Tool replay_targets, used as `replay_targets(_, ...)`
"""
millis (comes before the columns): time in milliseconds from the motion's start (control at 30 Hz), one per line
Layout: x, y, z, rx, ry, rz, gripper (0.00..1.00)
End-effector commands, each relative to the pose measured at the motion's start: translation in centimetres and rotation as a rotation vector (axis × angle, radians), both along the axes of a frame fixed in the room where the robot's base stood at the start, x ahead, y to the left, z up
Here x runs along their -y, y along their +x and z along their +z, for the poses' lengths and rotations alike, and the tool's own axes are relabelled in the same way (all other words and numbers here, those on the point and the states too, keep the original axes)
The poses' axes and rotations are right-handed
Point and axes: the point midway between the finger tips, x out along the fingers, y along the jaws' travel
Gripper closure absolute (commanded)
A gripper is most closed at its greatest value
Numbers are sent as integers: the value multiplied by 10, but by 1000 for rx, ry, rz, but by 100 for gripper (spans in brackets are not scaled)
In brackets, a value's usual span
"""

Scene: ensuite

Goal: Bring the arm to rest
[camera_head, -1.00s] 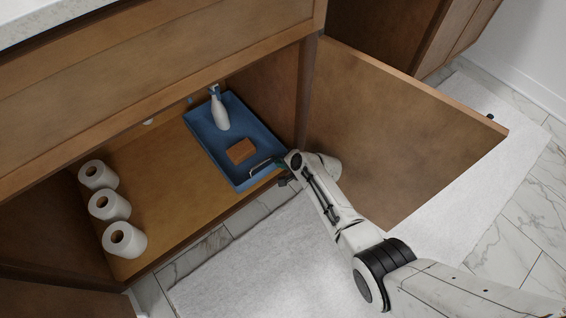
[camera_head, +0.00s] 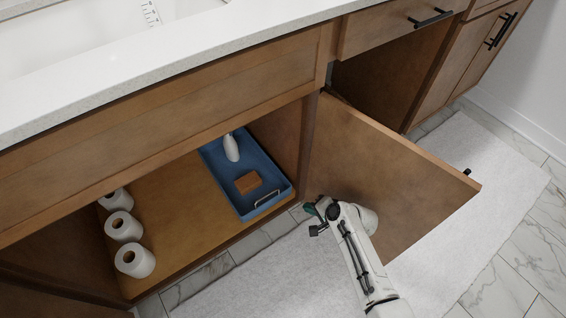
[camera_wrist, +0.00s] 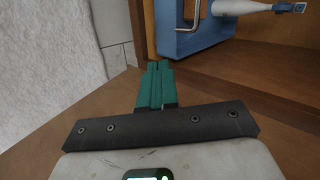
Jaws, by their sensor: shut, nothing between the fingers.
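My gripper (camera_head: 312,211) is in front of the open cabinet, just below the right front corner of the blue tray (camera_head: 242,202) and apart from it, beside the open door (camera_head: 385,165). In the wrist view my gripper (camera_wrist: 158,66) shows two green fingers closed together with nothing between them. The tray sits on the cabinet floor and holds a white spray bottle (camera_head: 231,147) and a brown block (camera_head: 247,182). The tray's metal handle (camera_head: 267,198) faces the front. In the wrist view the tray (camera_wrist: 190,42) and the bottle (camera_wrist: 240,7) lie beyond the fingertips.
Several white paper rolls (camera_head: 124,227) stand at the left of the cabinet floor (camera_head: 180,222). The open door stands close to my arm on the right. A light counter (camera_head: 190,50) is above. A pale rug (camera_head: 270,277) covers the floor in front, with free room.

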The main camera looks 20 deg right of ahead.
Motion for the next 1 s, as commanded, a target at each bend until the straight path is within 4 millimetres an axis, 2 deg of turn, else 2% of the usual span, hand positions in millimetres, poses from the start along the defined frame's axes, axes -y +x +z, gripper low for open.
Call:
replay_targets(233,-1,-3,1,-2,-10,15,100)
replay_targets(367,-5,-23,8,-16,-82,120,100)
replay_targets(467,-9,-55,20,-43,-193,269,100)
replay_targets(567,-7,-97,38,-87,-326,438,100)
replay_targets(700,3,-156,70,-163,-495,641,100)
replay_targets(800,12,-192,94,-218,-587,747,100)
replay_targets(1000,28,-248,136,-314,-709,887,100)
